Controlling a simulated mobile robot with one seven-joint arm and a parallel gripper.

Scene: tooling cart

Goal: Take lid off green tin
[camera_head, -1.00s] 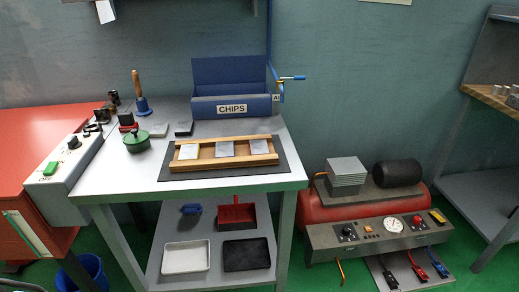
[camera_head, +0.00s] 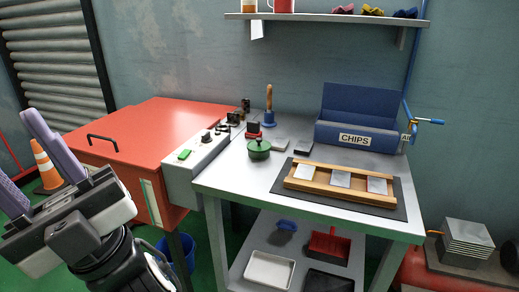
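The green tin (camera_head: 259,153) is small and round. It stands on the grey cart top, left of the wooden tray. Its green lid (camera_head: 259,145) sits on it with a dark knob on top. My gripper (camera_head: 22,157) is at the far left of the view, well apart from the tin and nearer to me. Its two purple fingers are spread apart with nothing visible between them.
The cart top (camera_head: 235,175) also holds a wooden tray (camera_head: 338,180) on a dark mat, a blue CHIPS bin (camera_head: 355,135) and a wooden-handled bell-like tool (camera_head: 268,112). A control box (camera_head: 195,160) and red cabinet (camera_head: 135,135) adjoin on the left.

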